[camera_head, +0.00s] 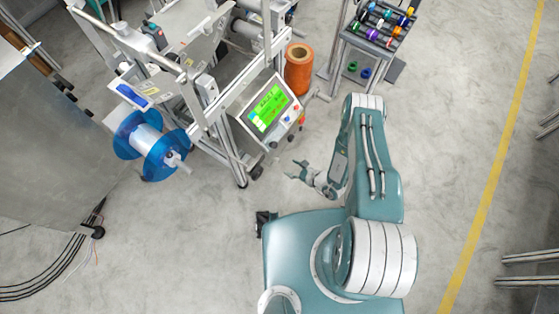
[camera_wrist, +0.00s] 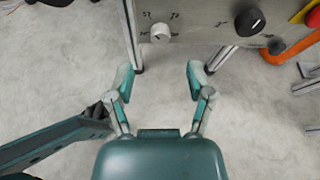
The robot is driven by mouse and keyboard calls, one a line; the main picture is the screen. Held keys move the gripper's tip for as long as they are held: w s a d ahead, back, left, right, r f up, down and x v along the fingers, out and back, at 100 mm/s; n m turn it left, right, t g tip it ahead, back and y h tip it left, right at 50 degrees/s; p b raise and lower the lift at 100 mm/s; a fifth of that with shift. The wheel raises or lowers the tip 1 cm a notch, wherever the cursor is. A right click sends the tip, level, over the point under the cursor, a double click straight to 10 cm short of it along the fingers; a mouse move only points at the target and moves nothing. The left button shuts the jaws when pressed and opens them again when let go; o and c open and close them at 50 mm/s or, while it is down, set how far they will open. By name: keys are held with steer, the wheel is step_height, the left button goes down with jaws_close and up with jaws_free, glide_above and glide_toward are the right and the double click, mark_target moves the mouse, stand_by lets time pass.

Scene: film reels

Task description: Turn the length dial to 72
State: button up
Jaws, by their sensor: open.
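A small white dial (camera_wrist: 160,33) with dark number marks around it sits on the grey control panel (camera_wrist: 205,22) at the top of the wrist view. The marks are too small to read surely, so its setting is unclear. A black knob (camera_wrist: 250,20) is to its right on the same panel. In the head view the panel carries a green screen (camera_head: 268,108) with small knobs beside it. My gripper (camera_wrist: 161,80) is open and empty, its two fingers spread below the white dial in the picture and apart from it. It also shows in the head view (camera_head: 295,171), below and right of the panel.
A metal frame (camera_head: 215,125) surrounds the panel. A blue reel (camera_head: 148,145) is at its left and an orange roll (camera_head: 298,68) behind it. A rack of colored spools (camera_head: 382,27) stands at the top right. The floor around my gripper is clear.

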mark_target(278, 161)
steer(key=x, duration=0.6)
steer(key=shift+w+a+f, duration=0.2)
steer(key=shift+a, duration=0.05)
jaws_close()
